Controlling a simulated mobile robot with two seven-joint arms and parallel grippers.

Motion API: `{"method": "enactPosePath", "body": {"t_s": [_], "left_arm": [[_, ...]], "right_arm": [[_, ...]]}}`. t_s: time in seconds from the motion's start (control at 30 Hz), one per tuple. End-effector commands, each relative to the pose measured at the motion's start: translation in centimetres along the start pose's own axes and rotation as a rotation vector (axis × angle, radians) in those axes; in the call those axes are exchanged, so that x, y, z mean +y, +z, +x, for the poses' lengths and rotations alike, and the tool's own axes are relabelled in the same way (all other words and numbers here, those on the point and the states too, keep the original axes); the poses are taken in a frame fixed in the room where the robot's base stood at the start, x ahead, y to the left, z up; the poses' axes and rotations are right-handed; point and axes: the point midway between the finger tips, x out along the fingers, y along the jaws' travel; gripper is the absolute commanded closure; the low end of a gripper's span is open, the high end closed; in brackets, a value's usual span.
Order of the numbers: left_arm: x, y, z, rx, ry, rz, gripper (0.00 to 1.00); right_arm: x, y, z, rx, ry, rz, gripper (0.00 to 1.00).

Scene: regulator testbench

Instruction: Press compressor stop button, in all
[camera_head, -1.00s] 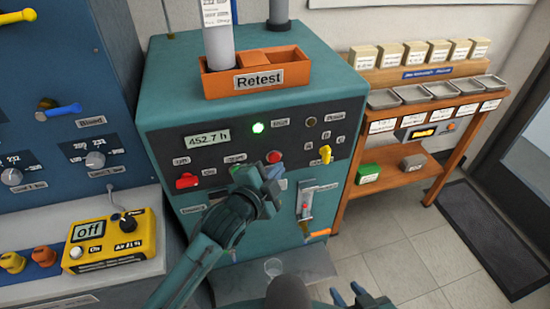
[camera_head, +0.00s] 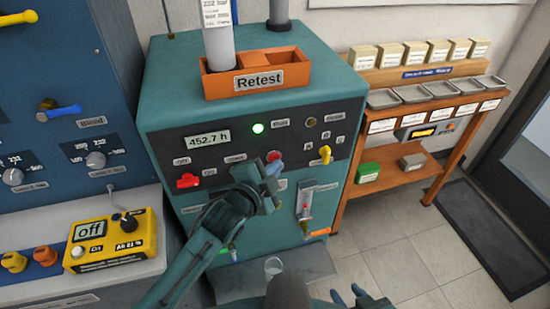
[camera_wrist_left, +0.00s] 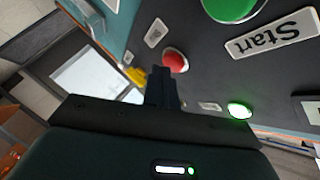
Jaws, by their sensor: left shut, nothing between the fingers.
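The red stop button (camera_head: 273,155) is on the compressor's dark front panel, partly covered in the head view. In the left wrist view the red button (camera_wrist_left: 175,60) shows beside the fingertips. My left gripper (camera_head: 272,170) is shut and empty, its tips right by the red button; I cannot tell whether they touch it. Its closed fingers also show in the left wrist view (camera_wrist_left: 161,78). The green start button (camera_wrist_left: 232,6) is at that view's top edge.
A green lamp (camera_head: 258,128) is lit beside the 452.7 h display (camera_head: 207,140). A red knob (camera_head: 187,181) and a yellow handle (camera_head: 325,154) flank the buttons. An orange Retest tray (camera_head: 215,82) sits on top. A wooden shelf (camera_head: 395,180) stands to the right.

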Motion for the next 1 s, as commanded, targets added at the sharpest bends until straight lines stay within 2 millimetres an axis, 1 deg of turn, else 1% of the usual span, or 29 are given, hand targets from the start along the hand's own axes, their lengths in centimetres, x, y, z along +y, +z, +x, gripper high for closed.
{"method": "enactPosePath", "body": {"t_s": [0.53, 1.0], "left_arm": [[-0.35, 0.35, 0.47, 0.000, 0.000, 0.001, 1.00], [-0.38, 0.37, 0.46, -0.001, 0.000, 0.000, 1.00]], "right_arm": [[0.10, -0.75, 0.18, 0.013, 0.001, -0.003, 0.64], [0.05, -0.81, 0.10, 0.012, 0.000, -0.003, 0.64]]}}
